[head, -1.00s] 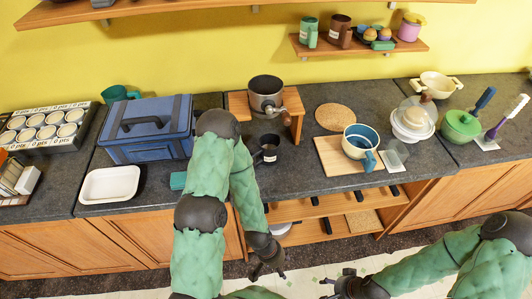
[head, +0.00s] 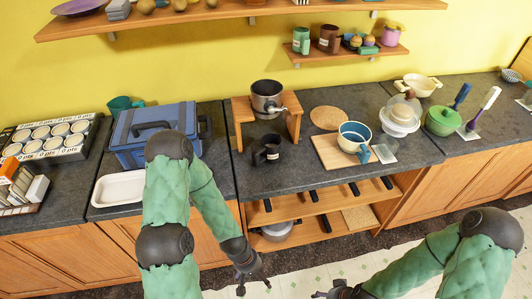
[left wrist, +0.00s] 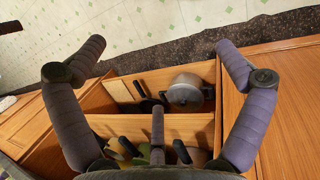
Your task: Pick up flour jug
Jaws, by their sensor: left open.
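I cannot read any label as flour. A dark jug (head: 268,149) with a small pale label stands upright on the middle counter. A green labelled jug (head: 301,40) and a brown labelled one (head: 329,38) stand on the small wall shelf. A teal jug (head: 124,107) is at the back left, partly hidden by the blue box. My left gripper (head: 248,274) hangs in front of the cabinets, below counter height and apart from every jug. In the left wrist view its fingers (left wrist: 159,50) are wide open and empty. My right gripper (head: 334,291) is low at the bottom edge; its fingers are unclear.
A blue box (head: 150,130) and white tray (head: 119,189) are on the left counter. A small wooden stand holds a metal pot (head: 267,97). Open shelves below hold a lidded pot (head: 277,231), also in the wrist view (left wrist: 186,91).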

